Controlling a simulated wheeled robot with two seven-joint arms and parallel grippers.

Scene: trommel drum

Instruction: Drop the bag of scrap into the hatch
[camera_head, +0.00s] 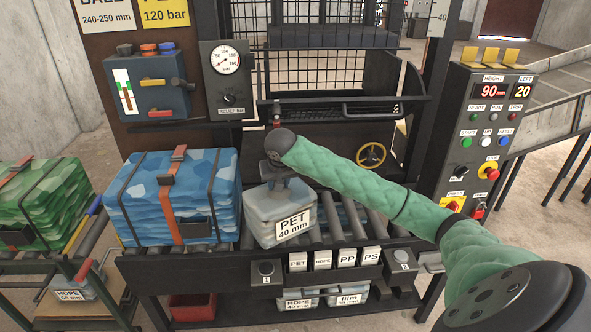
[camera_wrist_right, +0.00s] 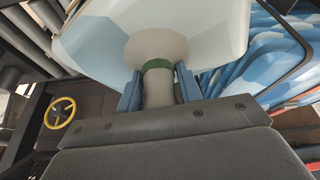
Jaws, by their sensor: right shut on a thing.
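The bag of scrap (camera_head: 280,212) is pale and translucent, with a white label reading PET 40 mm. It hangs slightly tilted at the roller bed, right of the blue bale; I cannot tell whether it touches the rollers. My right gripper (camera_head: 278,180) is above it, shut on its neck. In the right wrist view the blue fingers (camera_wrist_right: 157,92) clasp the neck, which has a green band (camera_wrist_right: 158,64). The hatch appears to be the dark opening with a barred front ledge (camera_head: 340,108) behind and above my gripper. My left gripper is out of view.
A blue wrapped bale (camera_head: 140,200) stands on the rollers, and a green bale (camera_head: 45,205) is further left. A yellow handwheel (camera_head: 371,155) sits below the hatch. A control panel (camera_head: 485,130) stands right. Several labelled containers (camera_head: 300,300) are on the shelf below.

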